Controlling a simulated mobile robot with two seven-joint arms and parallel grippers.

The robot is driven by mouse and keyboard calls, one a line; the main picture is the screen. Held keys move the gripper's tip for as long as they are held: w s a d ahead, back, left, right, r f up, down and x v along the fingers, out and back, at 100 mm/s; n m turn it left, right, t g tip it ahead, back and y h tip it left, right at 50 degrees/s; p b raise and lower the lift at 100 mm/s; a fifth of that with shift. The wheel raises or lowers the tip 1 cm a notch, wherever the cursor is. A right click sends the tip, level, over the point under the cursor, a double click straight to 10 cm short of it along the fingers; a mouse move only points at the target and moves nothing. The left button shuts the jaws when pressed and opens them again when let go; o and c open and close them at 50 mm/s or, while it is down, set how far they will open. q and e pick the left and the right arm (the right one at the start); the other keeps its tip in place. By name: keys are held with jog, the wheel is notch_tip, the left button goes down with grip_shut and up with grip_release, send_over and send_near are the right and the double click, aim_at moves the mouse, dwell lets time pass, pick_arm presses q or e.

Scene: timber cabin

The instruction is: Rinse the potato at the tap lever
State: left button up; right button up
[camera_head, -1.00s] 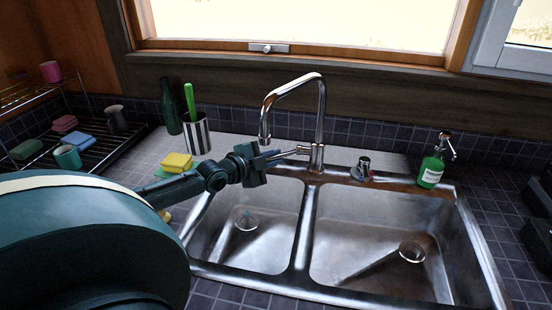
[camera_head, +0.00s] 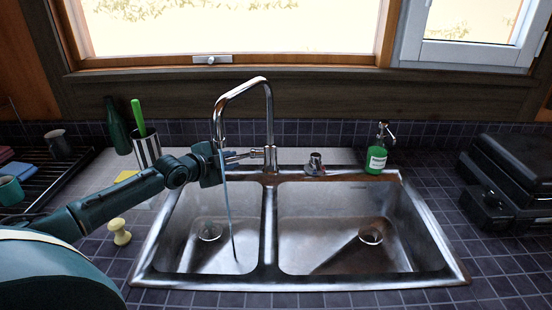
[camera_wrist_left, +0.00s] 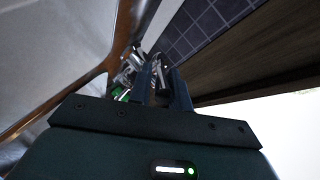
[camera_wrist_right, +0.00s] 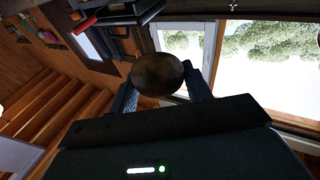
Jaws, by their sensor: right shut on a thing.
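The tap (camera_head: 268,115) is a chrome gooseneck behind the sink. Its lever (camera_head: 240,156) sticks out to the left from the base. My left gripper (camera_head: 222,160) is at the lever's free end; its fingers (camera_wrist_left: 165,85) show apart in the left wrist view, with metal tap parts between and beyond them. A thin stream of water (camera_head: 229,215) falls from the spout into the left basin. My right gripper (camera_wrist_right: 160,92) is shut on the brown, round potato (camera_wrist_right: 158,74), seen only in the right wrist view, away from the sink.
The double sink (camera_head: 268,225) has two empty basins. A green soap bottle (camera_head: 377,158) stands behind it at the right, and a black appliance (camera_head: 505,170) is further right. A striped holder (camera_head: 146,150), a dark bottle (camera_head: 117,126) and a pale yellow knob-shaped thing (camera_head: 119,232) are at the left.

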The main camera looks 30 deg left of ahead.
pick_arm(q)
jog(key=o, duration=0.3)
